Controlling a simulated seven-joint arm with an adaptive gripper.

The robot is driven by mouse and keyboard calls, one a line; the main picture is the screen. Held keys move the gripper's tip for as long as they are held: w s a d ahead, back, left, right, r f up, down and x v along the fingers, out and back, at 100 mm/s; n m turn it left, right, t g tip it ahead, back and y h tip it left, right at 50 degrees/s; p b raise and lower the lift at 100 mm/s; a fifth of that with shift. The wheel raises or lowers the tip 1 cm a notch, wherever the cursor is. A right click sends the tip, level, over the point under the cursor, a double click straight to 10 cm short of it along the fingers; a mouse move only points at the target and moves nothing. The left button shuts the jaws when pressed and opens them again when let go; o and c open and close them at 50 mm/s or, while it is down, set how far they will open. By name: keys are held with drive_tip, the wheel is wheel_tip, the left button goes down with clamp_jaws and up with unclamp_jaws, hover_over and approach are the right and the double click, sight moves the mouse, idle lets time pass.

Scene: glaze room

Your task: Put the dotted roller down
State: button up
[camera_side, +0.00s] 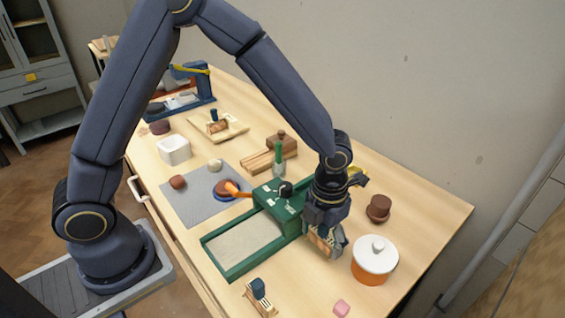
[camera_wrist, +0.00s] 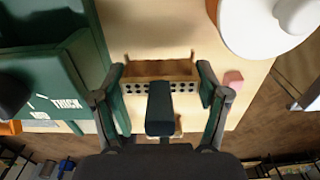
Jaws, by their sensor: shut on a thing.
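The dotted roller (camera_side: 321,240) is a wooden piece marked with dark dots, held low at the end of my arm beside the green machine. The wrist view shows the roller (camera_wrist: 160,70) crosswise between my fingers, with a row of dark dots and a dark handle pointing toward the wrist. My gripper (camera_wrist: 162,78) is shut on it, one finger at each end; it also shows in the side view (camera_side: 327,228). I cannot tell whether the roller touches the table. A small wooden stand with a blue-handled piece (camera_side: 258,290) is at the front edge.
The green machine (camera_side: 225,268) with its tray is close at left. An orange pot with white lid (camera_side: 375,258) is close at right. A pink block (camera_side: 341,307) lies in front. A brown jar (camera_side: 378,208) stands behind. Bare table (camera_side: 300,283) lies between stand and pot.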

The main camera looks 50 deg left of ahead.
sight(322, 257)
drive_tip(key=shift+w+d+f, duration=0.1)
drive_tip(key=shift+w+f, duration=0.1)
drive_tip(key=shift+f, duration=0.05)
drive_tip(key=shift+w+f, duration=0.1)
drive_tip(key=shift+f, duration=1.55)
drive_tip(key=shift+f, duration=0.1)
drive_tip(key=shift+f, duration=0.55)
drive_tip(key=c, duration=0.5)
drive_tip(key=o, duration=1.7)
drive_tip(key=shift+r, duration=0.1)
